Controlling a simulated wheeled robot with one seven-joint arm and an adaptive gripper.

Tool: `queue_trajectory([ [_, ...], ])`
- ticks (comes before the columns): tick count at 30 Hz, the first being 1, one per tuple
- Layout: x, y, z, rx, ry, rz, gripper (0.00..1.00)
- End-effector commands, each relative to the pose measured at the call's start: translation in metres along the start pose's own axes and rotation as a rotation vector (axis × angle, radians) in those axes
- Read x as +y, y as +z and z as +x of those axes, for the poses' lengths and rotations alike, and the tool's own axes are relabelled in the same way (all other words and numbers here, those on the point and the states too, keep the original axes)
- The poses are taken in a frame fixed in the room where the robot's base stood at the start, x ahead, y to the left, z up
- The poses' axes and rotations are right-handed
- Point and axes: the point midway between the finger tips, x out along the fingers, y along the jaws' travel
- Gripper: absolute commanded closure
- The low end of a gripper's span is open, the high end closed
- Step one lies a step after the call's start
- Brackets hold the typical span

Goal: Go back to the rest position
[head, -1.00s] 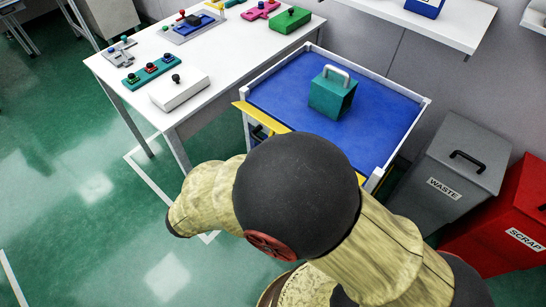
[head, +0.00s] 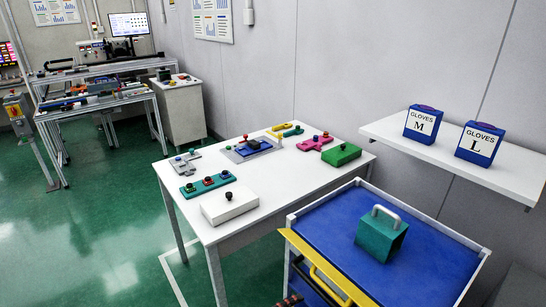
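My gripper does not show in the head view, and my arm is out of the frame apart from what may be a small dark and red part at the bottom edge. A teal block with a light handle (head: 382,235) stands upright on the blue top of a cart (head: 335,212) at the lower right. Nothing is touching the block.
A white table (head: 272,192) left of the cart holds several coloured fixtures, a white box (head: 229,204) and a green box (head: 341,155). A wall shelf (head: 457,154) carries two glove boxes. A workbench (head: 95,95) stands far left. Green floor (head: 105,240) is open at left.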

Motion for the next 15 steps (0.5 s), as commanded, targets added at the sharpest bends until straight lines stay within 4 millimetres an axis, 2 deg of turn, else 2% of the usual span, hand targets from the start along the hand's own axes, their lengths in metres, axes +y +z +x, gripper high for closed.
queue_trajectory([
  [2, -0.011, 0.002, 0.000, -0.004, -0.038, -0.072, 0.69],
  [6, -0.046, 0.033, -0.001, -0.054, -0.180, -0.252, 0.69],
  [8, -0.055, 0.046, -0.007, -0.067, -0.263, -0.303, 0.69],
  [11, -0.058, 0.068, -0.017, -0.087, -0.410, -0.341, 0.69],
  [15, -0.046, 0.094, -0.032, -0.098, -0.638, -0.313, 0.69],
])
